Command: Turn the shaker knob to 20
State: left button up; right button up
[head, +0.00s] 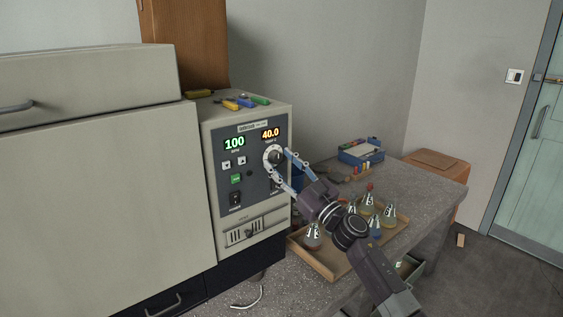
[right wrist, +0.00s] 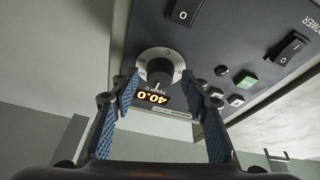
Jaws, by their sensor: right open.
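The shaker's control panel (head: 250,165) faces me in the head view. Its knob (head: 273,154) is round and dark on a pale numbered dial. The orange display above it (head: 270,134) reads 40.0. The green display (head: 234,143) reads 100. My right gripper (head: 279,160) is open, its fingers pointing at the knob. In the right wrist view the knob (right wrist: 160,73) appears just beyond and between the two blue-padded fingertips (right wrist: 161,84). I see no contact, and the exact gap is unclear. My left gripper is out of view.
Power switch (head: 235,198) and small buttons sit left of the knob. A wooden tray (head: 318,267) with several flasks stands on the bench under my right arm. A blue box (head: 361,152) is farther back.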

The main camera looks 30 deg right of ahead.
grip_shut()
dwell(0.4)
jog(key=shift+n, duration=0.3)
